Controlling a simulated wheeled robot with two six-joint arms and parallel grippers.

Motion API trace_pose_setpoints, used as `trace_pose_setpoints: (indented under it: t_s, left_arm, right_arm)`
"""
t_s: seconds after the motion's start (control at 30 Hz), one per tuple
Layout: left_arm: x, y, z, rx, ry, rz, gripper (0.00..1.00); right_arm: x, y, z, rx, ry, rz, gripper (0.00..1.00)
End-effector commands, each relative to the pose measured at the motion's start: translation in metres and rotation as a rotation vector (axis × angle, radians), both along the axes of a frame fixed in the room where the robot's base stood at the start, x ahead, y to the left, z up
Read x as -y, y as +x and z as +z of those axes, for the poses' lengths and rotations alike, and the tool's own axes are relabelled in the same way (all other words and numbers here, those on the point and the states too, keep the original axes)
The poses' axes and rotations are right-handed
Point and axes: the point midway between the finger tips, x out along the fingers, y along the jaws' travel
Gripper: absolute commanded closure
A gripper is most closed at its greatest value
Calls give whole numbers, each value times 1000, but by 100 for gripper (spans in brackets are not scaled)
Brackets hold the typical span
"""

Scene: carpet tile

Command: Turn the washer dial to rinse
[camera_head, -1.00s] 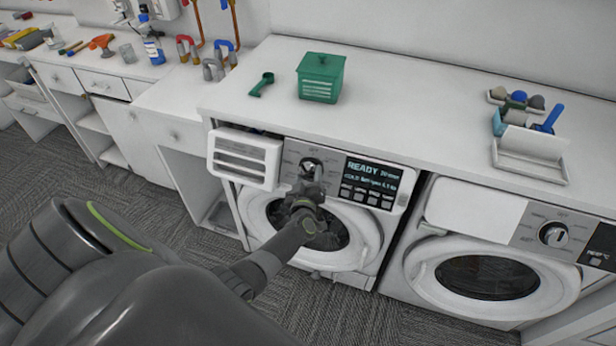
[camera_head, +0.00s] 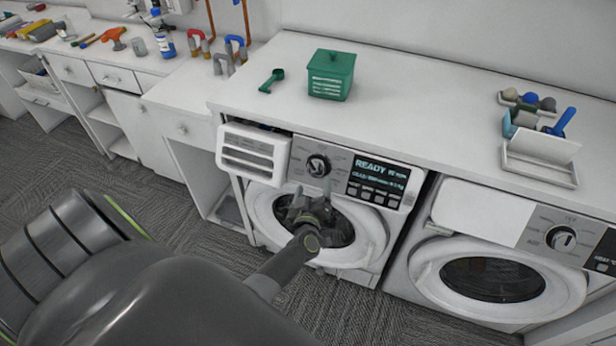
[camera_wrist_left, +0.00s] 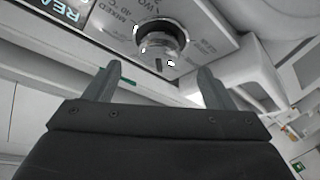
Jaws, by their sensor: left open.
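The washer dial (camera_head: 318,166) is a dark round knob on the grey control panel of the left front-loading machine. In the left wrist view the dial (camera_wrist_left: 160,43) has a shiny rim, and part of the printing around it reads "MIXED" and "40 °C". My left gripper (camera_head: 308,203) is open and empty in front of the round door, below the dial and apart from it. In the left wrist view the two fingers of the left gripper (camera_wrist_left: 158,80) stand wide apart, with the dial beyond their tips. The display (camera_head: 378,178) reads "READY". The dial's exact setting is too small to read.
A white detergent drawer (camera_head: 252,152) juts out left of the dial. A second machine (camera_head: 490,272) with its own dial (camera_head: 562,239) stands at the right. A green box (camera_head: 331,75) and green scoop (camera_head: 271,81) lie on the white countertop (camera_head: 420,120) above.

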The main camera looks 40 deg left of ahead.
Motion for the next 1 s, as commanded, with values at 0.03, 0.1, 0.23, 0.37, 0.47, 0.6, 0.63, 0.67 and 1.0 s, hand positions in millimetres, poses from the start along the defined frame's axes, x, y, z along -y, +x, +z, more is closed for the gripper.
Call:
trace_pose_setpoints:
  t_s: [0.03, 0.1, 0.23, 0.37, 0.47, 0.6, 0.63, 0.67, 1.0]
  left_arm:
    - [6, -12, -1, -1, -4, 1, 23]
    - [13, -24, 0, 0, -4, 1, 23]
    - [25, -49, 0, -1, -5, 2, 23]
    - [37, -71, 1, -1, -3, 2, 23]
    - [44, -84, 2, -1, -4, 1, 23]
    - [50, -95, 3, 0, -2, 0, 23]
    - [51, -97, 3, -1, -3, 0, 23]
    - [51, -98, 4, -1, -2, 0, 23]
    - [52, -100, 5, 1, 0, -1, 23]
  right_arm:
    - [0, 0, -1, 0, 0, 0, 64]
    - [0, 0, -1, 0, 0, 0, 64]
    - [0, 0, -5, 0, 0, 0, 64]
    - [0, 0, -9, 0, 0, 0, 64]
    - [0, 0, -13, 0, 0, 0, 64]
    - [0, 0, -15, 0, 0, 0, 64]
    - [0, 0, -15, 0, 0, 0, 64]
    - [0, 0, -16, 0, 0, 0, 64]
    - [0, 0, -15, 0, 0, 0, 64]
